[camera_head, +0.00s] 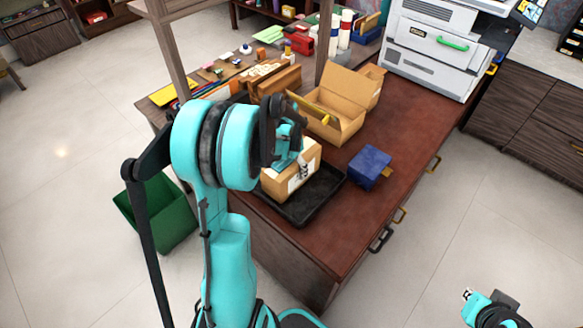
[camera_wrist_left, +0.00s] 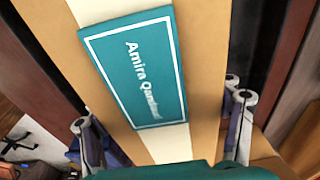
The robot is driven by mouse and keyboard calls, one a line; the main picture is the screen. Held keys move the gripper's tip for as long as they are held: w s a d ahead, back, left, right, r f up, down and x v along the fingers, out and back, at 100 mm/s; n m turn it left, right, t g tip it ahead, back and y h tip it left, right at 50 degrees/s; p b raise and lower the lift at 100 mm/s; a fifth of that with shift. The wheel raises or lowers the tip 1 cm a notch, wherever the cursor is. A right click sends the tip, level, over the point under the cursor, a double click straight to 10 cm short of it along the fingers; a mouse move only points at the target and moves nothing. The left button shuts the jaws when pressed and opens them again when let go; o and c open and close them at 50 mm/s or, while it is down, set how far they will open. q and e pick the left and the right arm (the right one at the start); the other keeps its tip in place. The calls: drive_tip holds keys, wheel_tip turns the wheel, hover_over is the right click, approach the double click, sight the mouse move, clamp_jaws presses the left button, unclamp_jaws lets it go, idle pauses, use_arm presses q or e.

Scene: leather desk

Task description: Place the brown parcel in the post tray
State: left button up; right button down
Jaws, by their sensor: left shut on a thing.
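The brown parcel (camera_head: 292,172), a cardboard box with a pale strip, is over the left part of the black tray (camera_head: 322,206) in the head view. I cannot tell whether it rests on the tray floor. My left gripper (camera_head: 288,146) is at its top, partly hidden by my arm. In the left wrist view the parcel (camera_wrist_left: 215,65) fills the middle, with a teal name label, and the left gripper (camera_wrist_left: 165,118) has a finger on each side, shut on it. My right gripper (camera_head: 482,303) is at the bottom right, away from the desk; its fingers are unclear.
A blue box (camera_head: 370,167) sits right of the tray. An open cardboard box (camera_head: 335,105) stands behind it. A white printer (camera_head: 435,45) is at the back, and a green bin (camera_head: 155,215) is on the floor at left. The desk's right side (camera_head: 420,125) is clear.

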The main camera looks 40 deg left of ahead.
use_arm(q)
drive_tip(key=shift+f, duration=0.1)
drive_tip(key=o, duration=1.5)
drive_tip(key=shift+o, duration=0.2)
